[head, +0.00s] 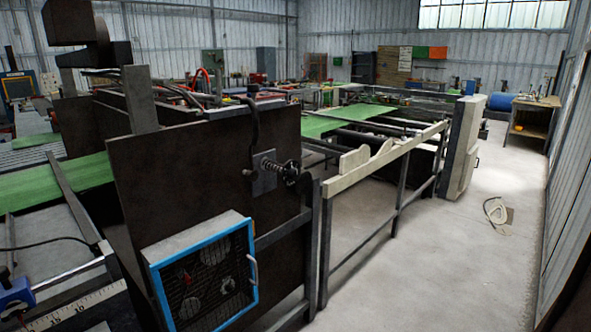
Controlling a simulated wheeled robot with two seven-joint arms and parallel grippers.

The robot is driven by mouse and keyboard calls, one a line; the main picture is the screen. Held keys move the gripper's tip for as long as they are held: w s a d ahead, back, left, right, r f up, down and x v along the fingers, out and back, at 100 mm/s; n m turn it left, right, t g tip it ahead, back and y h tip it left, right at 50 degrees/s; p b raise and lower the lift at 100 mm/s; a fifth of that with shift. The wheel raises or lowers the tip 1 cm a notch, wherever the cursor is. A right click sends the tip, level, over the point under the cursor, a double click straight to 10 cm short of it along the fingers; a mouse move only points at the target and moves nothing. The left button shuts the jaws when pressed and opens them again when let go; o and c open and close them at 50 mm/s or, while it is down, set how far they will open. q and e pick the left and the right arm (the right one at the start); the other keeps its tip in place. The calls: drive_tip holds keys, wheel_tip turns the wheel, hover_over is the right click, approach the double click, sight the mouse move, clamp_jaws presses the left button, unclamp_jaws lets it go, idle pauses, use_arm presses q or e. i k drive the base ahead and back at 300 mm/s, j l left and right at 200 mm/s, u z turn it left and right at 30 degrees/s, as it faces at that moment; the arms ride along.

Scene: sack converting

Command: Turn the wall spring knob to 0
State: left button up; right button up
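A spring knob assembly (289,172) sticks out from a grey plate (263,183) on the dark side wall (180,170) of the machine. A coil spring shows on its shaft, with a dark end piece on the right. I cannot read any scale or setting on it from here. Neither of my grippers is in view.
A blue-framed box (205,270) with a handle is on the wall below the knob. Grey rails and posts (324,240) stand just right of it. The concrete floor (430,265) at right is mostly clear, with a coiled pale item (494,211) farther back.

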sight(294, 175)
drive_tip(key=i+u, duration=0.2)
drive_tip(key=i, duration=0.95)
drive_tip(key=i+l, duration=0.3)
drive_tip(key=i+l+u, duration=0.1)
drive_tip(key=i+l, duration=0.2)
drive_tip(key=l, duration=0.2)
